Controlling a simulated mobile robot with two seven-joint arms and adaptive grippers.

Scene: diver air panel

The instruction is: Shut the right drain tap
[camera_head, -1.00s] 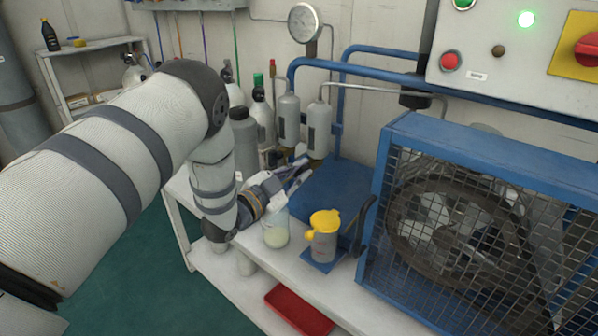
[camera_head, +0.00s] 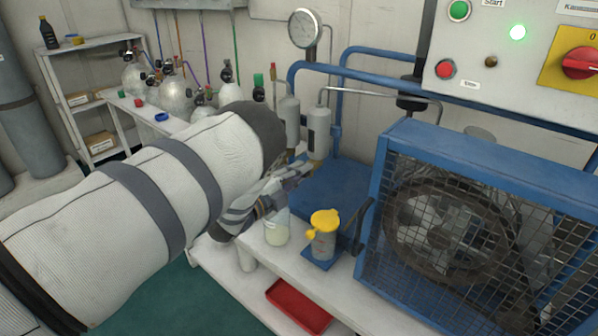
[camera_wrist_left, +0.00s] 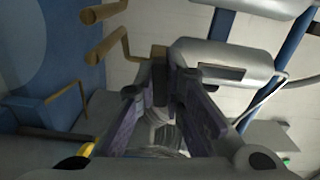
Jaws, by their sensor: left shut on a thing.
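Two grey filter canisters hang side by side at the back of the bench, the left one (camera_head: 290,118) and the right one (camera_head: 319,133). Each has brass at its foot. My left gripper (camera_head: 306,169) is at the foot of the right canister, its fingers close together. In the left wrist view the gripper (camera_wrist_left: 172,82) is shut at the brass fitting (camera_wrist_left: 158,53) on the end of the right canister (camera_wrist_left: 222,62). The fingers hide most of the right drain tap, so its handle angle cannot be told.
A glass jar with pale liquid (camera_head: 277,230) stands just under my left wrist. A yellow-topped cup (camera_head: 324,236) is beside it. The caged blue compressor (camera_head: 480,160) is to the right. A red tray (camera_head: 299,306) is on the lower shelf.

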